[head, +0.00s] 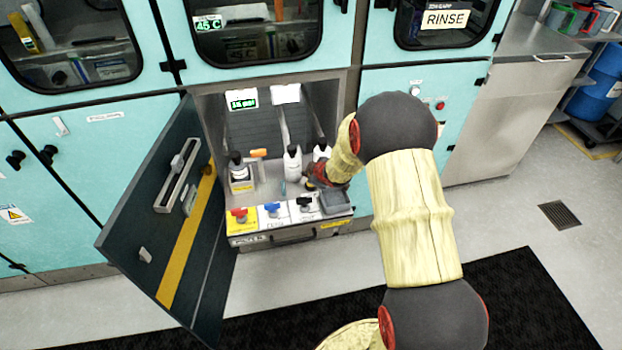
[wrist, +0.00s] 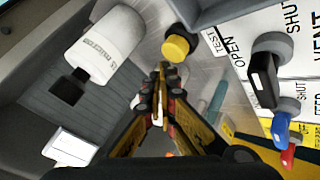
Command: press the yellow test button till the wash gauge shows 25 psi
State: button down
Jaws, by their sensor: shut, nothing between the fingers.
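The yellow test button (wrist: 179,46) is a round yellow cap beside a TEST label in the wrist view. It is hidden in the head view by my arm and gripper. My gripper (wrist: 160,72) is shut and empty, its tips close beside the button in the picture; I cannot tell whether they touch it. In the head view my gripper (head: 326,176) is low at the right inside the open cabinet bay. A small green display (head: 242,99), apparently the wash gauge, hangs at the back left of the bay; its digits look like 16 psi but are blurred.
White filter housings (head: 292,163) stand in the bay, one close to my gripper in the wrist view (wrist: 112,46). Red (head: 239,213), blue (head: 272,209) and black (head: 304,202) valve handles line the front. A grey tray (head: 336,201) sits at right. The dark door (head: 160,225) stands open at left.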

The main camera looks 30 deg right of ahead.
notch_tip(320, 180, up, 5)
jog(key=p, duration=0.4)
jog(key=shift+p, duration=0.3)
dwell(0.8)
